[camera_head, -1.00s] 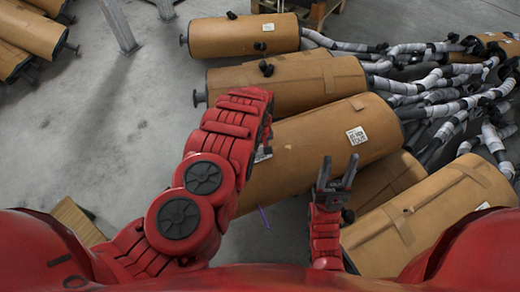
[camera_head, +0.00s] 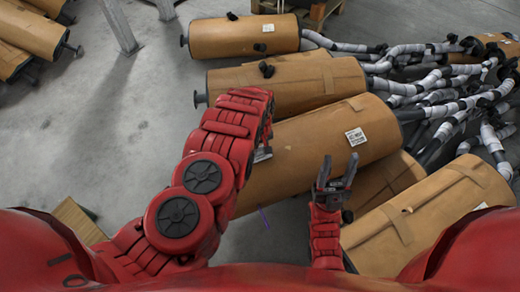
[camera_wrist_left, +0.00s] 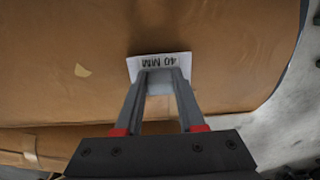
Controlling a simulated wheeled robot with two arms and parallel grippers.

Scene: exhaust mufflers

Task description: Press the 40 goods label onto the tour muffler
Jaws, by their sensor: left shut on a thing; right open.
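The tour muffler appears to be the brown wrapped cylinder (camera_head: 305,160) lying slantwise in the middle of the head view, filling much of the left wrist view (camera_wrist_left: 80,40). My left gripper (camera_head: 265,143) is over its left part, with its fingers mostly hidden by the arm. In the left wrist view my left gripper (camera_wrist_left: 160,75) is shut on a white label (camera_wrist_left: 158,63) printed "40 MM", upside down. The label is at the brown surface; I cannot tell whether it lies flat. A white corner (camera_head: 263,155) shows in the head view. My right gripper (camera_head: 338,170) is open and empty before the cylinder.
Another white printed label (camera_head: 355,137) sits on the same cylinder's right part. More brown cylinders lie behind (camera_head: 290,84) and in front (camera_head: 435,220). Wrapped pipes (camera_head: 450,95) crowd the right. Grey floor (camera_head: 95,120) is open at left, with a metal post (camera_head: 118,25) beyond.

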